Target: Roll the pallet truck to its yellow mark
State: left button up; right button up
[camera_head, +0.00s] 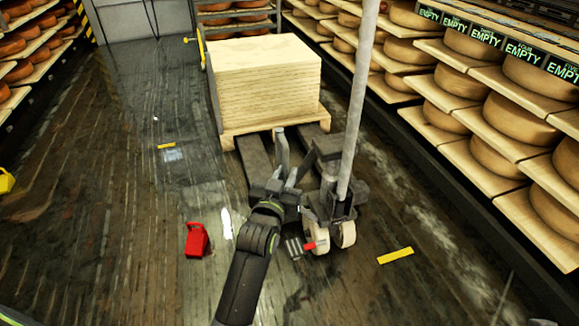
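The pallet truck (330,175) stands right of centre, its forks under a wooden pallet (232,138) with a stack of pale boards (265,85). Its long grey handle (357,105) rises out of the top of the view. Its pale wheels (343,234) rest on the floor. A yellow floor mark (395,256) lies right of the wheels, and another (166,146) lies left of the pallet. My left gripper (292,160) looks open, its fingers apart, just left of the truck's body. I cannot tell whether it touches the truck. My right gripper is out of view.
Shelves of cheese wheels (515,120) line the right side, and more shelves (35,45) stand at the left. A red object (197,240) sits on the floor left of my arm. A yellow object (5,181) is at the left edge. The left floor is mostly clear.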

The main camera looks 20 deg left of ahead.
pick_arm(q)
jog(key=shift+w, duration=0.25)
jog(key=shift+r, duration=0.1)
grip_shut()
jog(key=shift+s, duration=0.1)
